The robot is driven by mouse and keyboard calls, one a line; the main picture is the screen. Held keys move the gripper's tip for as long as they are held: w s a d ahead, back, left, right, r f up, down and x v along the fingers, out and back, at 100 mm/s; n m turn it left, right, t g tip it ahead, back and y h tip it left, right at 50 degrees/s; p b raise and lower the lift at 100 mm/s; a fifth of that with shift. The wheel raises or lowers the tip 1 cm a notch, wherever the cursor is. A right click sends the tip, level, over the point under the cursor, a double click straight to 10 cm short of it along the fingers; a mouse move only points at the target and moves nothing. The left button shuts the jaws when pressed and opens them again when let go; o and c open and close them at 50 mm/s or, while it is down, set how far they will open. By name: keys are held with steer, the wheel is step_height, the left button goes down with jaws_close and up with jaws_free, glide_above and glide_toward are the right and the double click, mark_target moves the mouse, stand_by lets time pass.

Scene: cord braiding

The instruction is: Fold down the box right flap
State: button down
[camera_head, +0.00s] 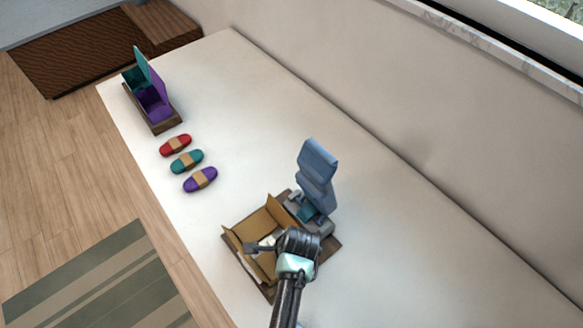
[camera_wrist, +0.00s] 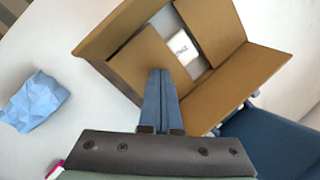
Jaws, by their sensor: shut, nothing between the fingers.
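The open brown cardboard box (camera_head: 262,219) sits on a dark wooden base on the table, partly hidden by my arm in the head view. In the wrist view the box's flaps show around its opening: one at the left (camera_wrist: 114,30), one at the top (camera_wrist: 212,28) and a broad one at the right (camera_wrist: 238,85). A white printed item (camera_wrist: 180,46) lies inside the box. My gripper (camera_head: 250,246) is shut and empty, its fingers (camera_wrist: 162,74) over the box opening. I cannot tell whether they touch cardboard.
A blue-grey padded device (camera_head: 317,175) stands just behind the box. A crumpled light blue item (camera_wrist: 34,100) lies left of it in the wrist view. Red (camera_head: 175,145), teal (camera_head: 187,161) and purple (camera_head: 200,180) cord bundles and a divided holder (camera_head: 153,104) are farther left. The right of the table is clear.

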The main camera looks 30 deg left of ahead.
step_height(320, 180, up, 8)
steer(key=p, duration=0.8)
stand_by(0.4)
